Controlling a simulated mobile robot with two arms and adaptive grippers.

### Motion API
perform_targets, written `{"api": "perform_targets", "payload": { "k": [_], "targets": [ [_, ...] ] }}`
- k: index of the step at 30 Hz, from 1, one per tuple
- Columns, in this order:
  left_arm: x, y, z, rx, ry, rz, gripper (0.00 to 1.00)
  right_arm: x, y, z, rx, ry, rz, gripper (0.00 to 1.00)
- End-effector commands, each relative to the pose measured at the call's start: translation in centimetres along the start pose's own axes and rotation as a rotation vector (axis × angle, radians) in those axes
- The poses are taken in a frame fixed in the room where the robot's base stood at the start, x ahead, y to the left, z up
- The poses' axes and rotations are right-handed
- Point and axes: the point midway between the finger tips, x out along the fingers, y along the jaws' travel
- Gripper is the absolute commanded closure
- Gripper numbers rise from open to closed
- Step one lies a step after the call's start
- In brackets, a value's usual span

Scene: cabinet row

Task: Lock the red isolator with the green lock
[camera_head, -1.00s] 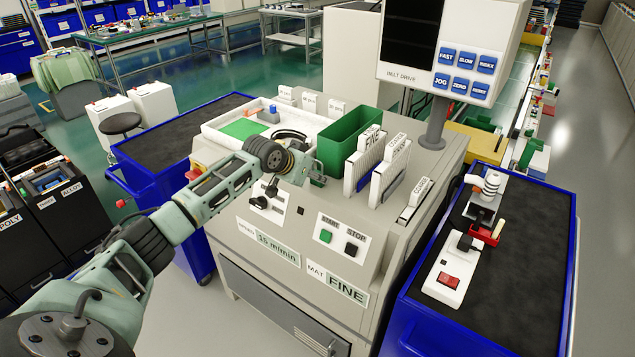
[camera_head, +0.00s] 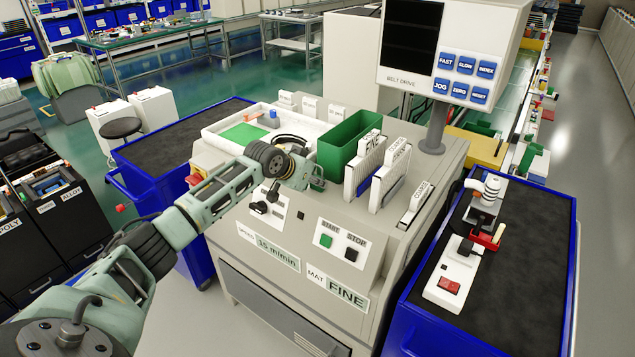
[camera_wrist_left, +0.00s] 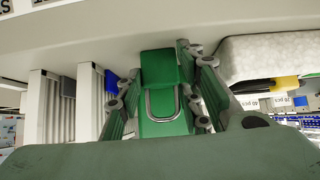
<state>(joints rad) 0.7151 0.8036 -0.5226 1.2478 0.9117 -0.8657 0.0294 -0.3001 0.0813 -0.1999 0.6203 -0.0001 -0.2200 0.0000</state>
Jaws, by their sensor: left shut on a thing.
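My left gripper (camera_head: 316,178) reaches over the grey machine (camera_head: 225,262) just in front of the green bin (camera_head: 350,140). In the left wrist view its fingers (camera_wrist_left: 165,95) are shut on the green lock (camera_wrist_left: 158,66), whose metal U-shaped shackle (camera_wrist_left: 161,103) faces the camera. In the head view the lock is too small to make out. A red knob (camera_head: 194,179) on a yellow box sits at the machine's left side, apart from the gripper. I cannot tell for certain whether it is the red isolator. My right gripper is out of view.
A white tray (camera_head: 209,136) with a green mat lies left of the bin. Upright cards (camera_head: 362,172) stand to its right. A blue cart (camera_head: 565,215) at the right carries a white block with a red switch (camera_head: 449,286). The left cart top (camera_head: 180,135) has free room.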

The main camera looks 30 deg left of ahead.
Motion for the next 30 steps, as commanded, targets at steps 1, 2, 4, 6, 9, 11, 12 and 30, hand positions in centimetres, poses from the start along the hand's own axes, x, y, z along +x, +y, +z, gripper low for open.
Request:
{"api": "perform_targets", "payload": {
  "k": [1, 2, 4, 6, 9, 11, 12, 30],
  "targets": [
    [0.0, 0.0, 0.0, 0.000, 0.000, 0.000, 0.80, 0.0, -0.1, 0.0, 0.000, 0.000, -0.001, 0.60],
    [0.0, 0.0, 0.0, 0.000, 0.000, 0.000, 0.82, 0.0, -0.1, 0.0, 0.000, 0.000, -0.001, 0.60],
    [0.0, 0.0, 0.0, 0.000, 0.000, 0.000, 0.85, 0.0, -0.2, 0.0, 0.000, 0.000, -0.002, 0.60],
    [-0.1, 0.0, -0.1, 0.000, 0.001, 0.000, 0.85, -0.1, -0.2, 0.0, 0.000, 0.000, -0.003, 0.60],
    [-0.6, 0.0, -0.6, 0.000, 0.001, 0.000, 0.85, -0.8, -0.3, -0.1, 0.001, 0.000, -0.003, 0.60],
    [-1.1, 0.0, -1.3, 0.000, 0.002, 0.000, 0.85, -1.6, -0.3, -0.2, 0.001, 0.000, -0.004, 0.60],
    [-1.6, 0.0, -1.8, 0.000, 0.002, 0.000, 0.85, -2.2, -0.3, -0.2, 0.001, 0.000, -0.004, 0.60],
    [-6.9, 0.0, -7.4, 0.000, 0.000, 0.000, 0.85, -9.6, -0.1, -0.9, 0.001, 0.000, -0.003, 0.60]
  ]
}}
